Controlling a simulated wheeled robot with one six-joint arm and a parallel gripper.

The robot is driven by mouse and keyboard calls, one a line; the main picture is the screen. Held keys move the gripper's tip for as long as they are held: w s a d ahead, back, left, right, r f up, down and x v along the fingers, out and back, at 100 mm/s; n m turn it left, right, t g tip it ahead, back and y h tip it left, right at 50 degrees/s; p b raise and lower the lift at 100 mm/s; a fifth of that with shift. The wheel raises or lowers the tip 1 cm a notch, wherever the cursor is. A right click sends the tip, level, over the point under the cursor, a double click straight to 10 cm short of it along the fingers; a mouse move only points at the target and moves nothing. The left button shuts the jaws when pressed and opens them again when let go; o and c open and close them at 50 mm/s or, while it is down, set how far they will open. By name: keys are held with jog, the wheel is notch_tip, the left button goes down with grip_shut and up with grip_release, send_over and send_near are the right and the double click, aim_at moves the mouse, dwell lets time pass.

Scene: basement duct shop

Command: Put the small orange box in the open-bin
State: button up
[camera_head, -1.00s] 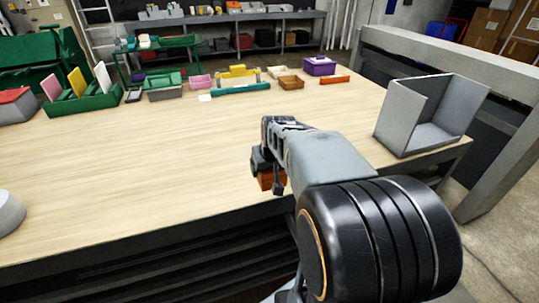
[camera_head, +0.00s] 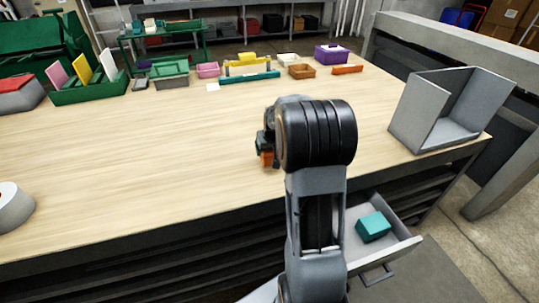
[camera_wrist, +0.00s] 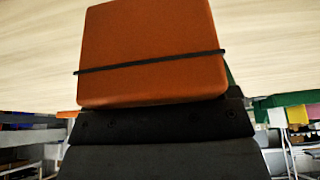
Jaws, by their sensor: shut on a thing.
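The small orange box (camera_wrist: 150,50) fills the upper middle of the wrist view, with a dark band around it. My gripper (camera_wrist: 152,108) is shut on it. In the head view, only a bit of the orange box (camera_head: 267,158) shows under my gripper (camera_head: 266,146), which is partly hidden behind my arm, above the front part of the wooden table. The open-bin (camera_head: 418,112) seems to be the grey open-fronted bin on the table's right end. It looks empty and stands apart from my gripper, to the right.
An open grey drawer (camera_head: 407,243) with a teal box (camera_head: 373,227) juts out below the table front. Trays, a purple box (camera_head: 331,54) and an orange bar (camera_head: 347,69) line the table's back. A grey round thing (camera_head: 12,208) sits at left. The table's middle is clear.

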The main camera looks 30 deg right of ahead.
jog(key=shift+w+d+f, duration=0.25)
jog(key=shift+w+f, duration=0.25)
jog(key=shift+f, duration=1.7)
jog(key=shift+f, duration=0.15)
jog(key=o, duration=0.9)
